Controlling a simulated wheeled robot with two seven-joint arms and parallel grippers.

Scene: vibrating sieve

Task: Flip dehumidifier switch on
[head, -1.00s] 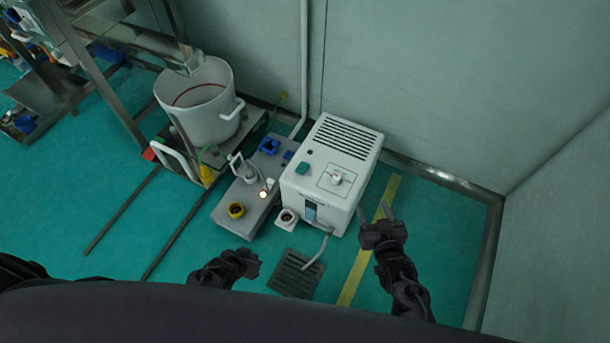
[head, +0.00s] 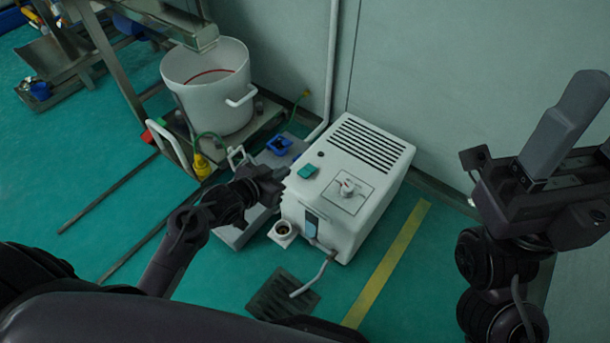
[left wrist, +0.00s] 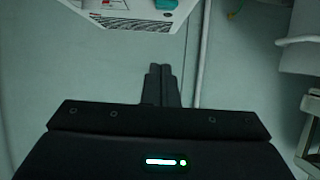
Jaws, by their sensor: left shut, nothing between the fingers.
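The dehumidifier is a white box (head: 345,190) with a slotted vent, a dial and a teal-green switch (head: 307,171) on its top. My left gripper (head: 284,174) is shut and empty, just left of the switch; I cannot tell from the head view whether it touches the box. In the left wrist view the closed fingers (left wrist: 162,72) point toward the box (left wrist: 130,12), with the teal switch (left wrist: 166,4) at the top edge, apart from the fingertips. My right gripper (head: 560,130) is raised at the right; one finger shows clearly, the other is unclear.
A white pot (head: 208,90) stands on a platform at the left. A grey unit (head: 235,232) with a blue fitting sits beside the box, partly behind my left arm. A floor grate (head: 283,295) and yellow line (head: 390,262) lie in front. A wall pipe (head: 330,70) rises behind.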

